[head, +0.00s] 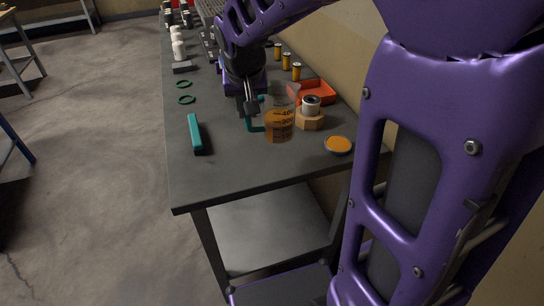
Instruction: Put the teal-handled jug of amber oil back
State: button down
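The jug (280,128) is clear, with dark markings, and holds amber oil. It stands upright on the dark bench top, right of my gripper. Its teal handle (256,129) points left. My gripper (249,111) is at the handle, with its dark fingers pointing down and covering part of the handle's upright. Whether the fingers are closed on the handle or only around or in front of it is too small to tell.
Right of the jug, a small roll sits on a wooden block (311,122), near a red tray (325,92) and an amber-filled bowl (338,145). A teal-topped bar (194,133) and green rings (186,99) lie left. Several yellow cans (286,61) line the wall side. The front-left bench top is clear.

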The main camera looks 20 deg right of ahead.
jog(key=shift+s+a+f, duration=0.15)
jog(key=shift+s+f, duration=0.05)
jog(key=shift+s, duration=0.3)
notch_tip(320, 180, down, 10)
jog(key=b, duration=0.4)
jog(key=shift+s, duration=0.1)
jog(key=shift+f+b, duration=0.1)
jog(key=shift+b, duration=0.2)
jog(key=c, duration=0.8)
grip_release()
